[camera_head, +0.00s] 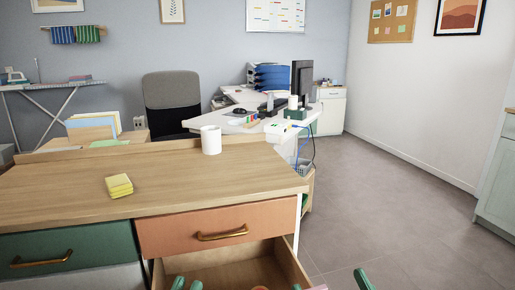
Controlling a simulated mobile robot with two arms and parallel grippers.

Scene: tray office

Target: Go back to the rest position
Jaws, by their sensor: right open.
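My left gripper (187,284) shows only as two green fingertips close together at the bottom edge, in front of the open lower drawer. The rest of it is cut off, so whether it is open or shut is unclear. My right gripper (330,283) shows as two green fingertips set wide apart at the bottom edge, right of that drawer. It is open, and nothing shows held between the tips.
A wooden-topped cabinet (200,184) stands before me, with a yellow block (119,186) and a white mug (211,140) on top. Its lower drawer (240,270) is pulled out, below a shut orange drawer (190,231). Floor (400,210) is clear at right.

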